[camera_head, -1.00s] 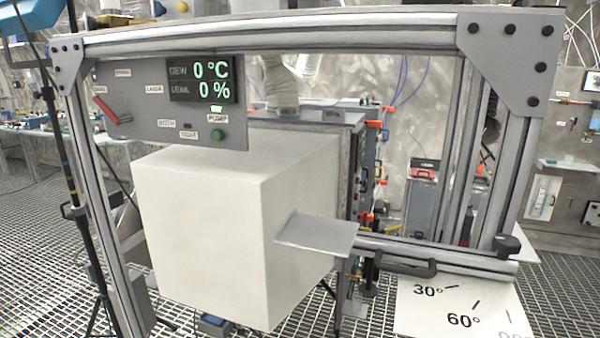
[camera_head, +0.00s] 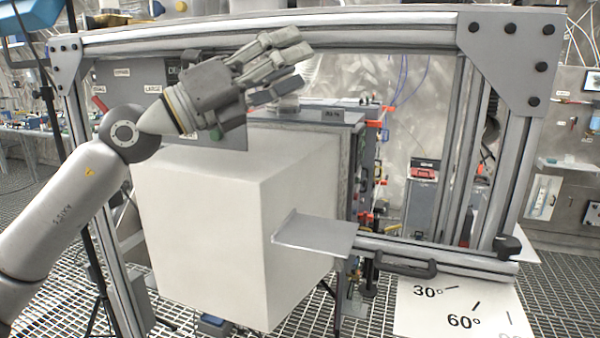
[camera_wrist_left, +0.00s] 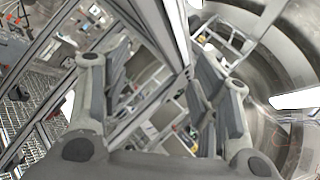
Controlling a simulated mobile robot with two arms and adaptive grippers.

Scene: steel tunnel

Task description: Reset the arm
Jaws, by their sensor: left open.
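My left arm (camera_head: 62,212) comes in from the left in the head view. Its gripper (camera_head: 292,68) is raised in front of the control panel (camera_head: 115,85), near the top beam of the metal frame, and points up and to the right. It is open, with nothing between its fingers. In the left wrist view the two fingers of the left gripper (camera_wrist_left: 160,75) stand apart with only the room behind them. The gripper hides most of the panel's display and its labels. My right gripper is not in view.
A grey metal frame (camera_head: 390,38) surrounds a large white box (camera_head: 205,230). A flat plate (camera_head: 315,237) and a bar with a black handle (camera_head: 405,266) sit at the right of the box. An angle-marked white board (camera_head: 430,300) lies lower right. Grated floor (camera_head: 560,295) shows around.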

